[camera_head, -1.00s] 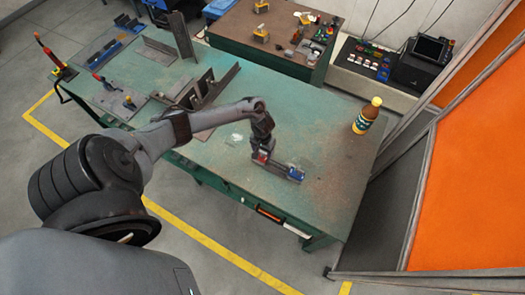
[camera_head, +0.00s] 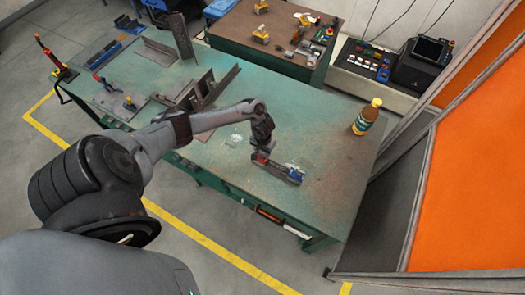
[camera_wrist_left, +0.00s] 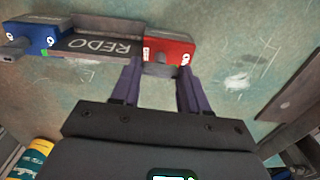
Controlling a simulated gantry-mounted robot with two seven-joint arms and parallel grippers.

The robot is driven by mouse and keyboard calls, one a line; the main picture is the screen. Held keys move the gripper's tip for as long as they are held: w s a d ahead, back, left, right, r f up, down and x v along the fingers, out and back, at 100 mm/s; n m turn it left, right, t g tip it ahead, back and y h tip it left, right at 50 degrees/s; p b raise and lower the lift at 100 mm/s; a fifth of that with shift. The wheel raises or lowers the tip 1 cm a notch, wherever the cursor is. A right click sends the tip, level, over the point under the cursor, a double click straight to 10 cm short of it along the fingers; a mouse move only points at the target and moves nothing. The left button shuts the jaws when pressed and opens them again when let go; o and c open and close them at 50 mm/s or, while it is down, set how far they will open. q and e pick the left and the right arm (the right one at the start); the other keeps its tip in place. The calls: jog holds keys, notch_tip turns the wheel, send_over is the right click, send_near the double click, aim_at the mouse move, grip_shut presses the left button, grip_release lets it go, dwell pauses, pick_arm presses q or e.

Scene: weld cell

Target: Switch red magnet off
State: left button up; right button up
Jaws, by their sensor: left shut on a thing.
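The red magnet (camera_wrist_left: 168,52) is a red block at one end of a dark bar marked REDO (camera_wrist_left: 95,45). A blue block (camera_wrist_left: 32,35) sits at the bar's other end. In the head view the blue block (camera_head: 294,175) lies on the green table's front right part. My left gripper (camera_head: 262,153) points down at the red end. The fingers hide part of the magnet's sides. My right gripper is not in view.
Steel angle pieces (camera_head: 212,88) and plates lie to the left. A brown-topped bench (camera_head: 275,30) with several tools stands behind.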

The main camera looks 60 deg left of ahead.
pick_arm(q)
jog(key=m+p, duration=0.1)
jog(key=m, duration=0.2)
jog(key=m+p, duration=0.1)
jog(key=m, duration=0.3)
jog(key=shift+m, duration=0.4)
jog(key=m, duration=0.4)
jog(key=m+b, duration=0.1)
jog(key=m, duration=0.4)
jog(key=shift+m, duration=0.4)
jog(key=o, duration=1.1)
jog(key=shift+c, duration=0.2)
